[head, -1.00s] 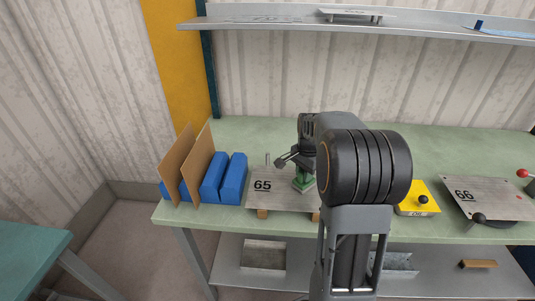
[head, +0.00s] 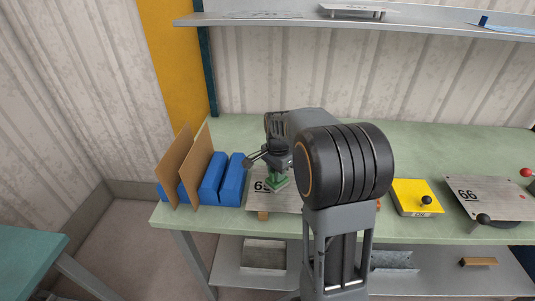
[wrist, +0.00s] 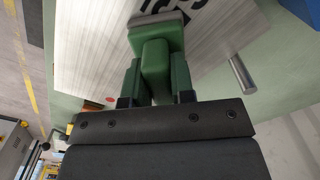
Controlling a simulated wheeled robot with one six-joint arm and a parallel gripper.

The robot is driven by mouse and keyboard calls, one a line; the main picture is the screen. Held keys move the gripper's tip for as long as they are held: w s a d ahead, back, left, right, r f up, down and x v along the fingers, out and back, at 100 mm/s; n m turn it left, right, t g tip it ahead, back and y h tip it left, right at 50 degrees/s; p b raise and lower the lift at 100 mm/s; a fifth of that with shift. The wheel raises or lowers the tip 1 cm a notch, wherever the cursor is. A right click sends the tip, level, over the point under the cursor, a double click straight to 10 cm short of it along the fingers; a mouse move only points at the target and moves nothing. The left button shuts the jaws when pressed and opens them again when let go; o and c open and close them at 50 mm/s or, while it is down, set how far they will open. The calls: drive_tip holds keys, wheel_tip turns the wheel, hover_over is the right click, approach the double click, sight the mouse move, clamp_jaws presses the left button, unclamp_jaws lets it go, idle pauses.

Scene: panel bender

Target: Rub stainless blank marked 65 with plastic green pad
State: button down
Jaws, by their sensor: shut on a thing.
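The stainless blank marked 65 (head: 262,205) lies raised on wooden blocks on the green bench. In the head view its right part is hidden behind my arm and its number is partly covered. It also shows in the wrist view (wrist: 95,50), with part of its number at the top. My gripper (head: 277,172) is over the blank, shut on the green pad (head: 277,183). In the wrist view my gripper (wrist: 155,85) holds the pad (wrist: 155,60) by its green grip, with the grey underside at the blank's surface near the number. The pad appears to touch the blank.
Blue blocks (head: 232,180) with brown boards (head: 195,165) stand left of the blank. A yellow block with a black knob (head: 410,193) and a plate marked 66 (head: 490,193) lie to the right. A metal pin (wrist: 242,74) stands beside the blank. A shelf (head: 350,25) hangs above.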

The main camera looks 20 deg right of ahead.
drive_tip(key=shift+w+a, duration=0.35)
drive_tip(key=shift+a, duration=0.35)
drive_tip(key=shift+w+a+r+p, duration=0.15)
drive_tip(key=shift+a+r+p, duration=0.1)
drive_tip(key=shift+p, duration=0.1)
wheel_tip(320, 180, up, 3)
drive_tip(key=shift+d+r+p, duration=0.1)
drive_tip(key=shift+r+p, duration=0.1)
drive_tip(key=shift+p, duration=0.8)
drive_tip(key=shift+r+p, duration=0.55)
drive_tip(key=shift+r, duration=0.15)
wheel_tip(320, 180, up, 3)
drive_tip(key=shift+f+p, duration=0.1)
drive_tip(key=shift+p, duration=1.05)
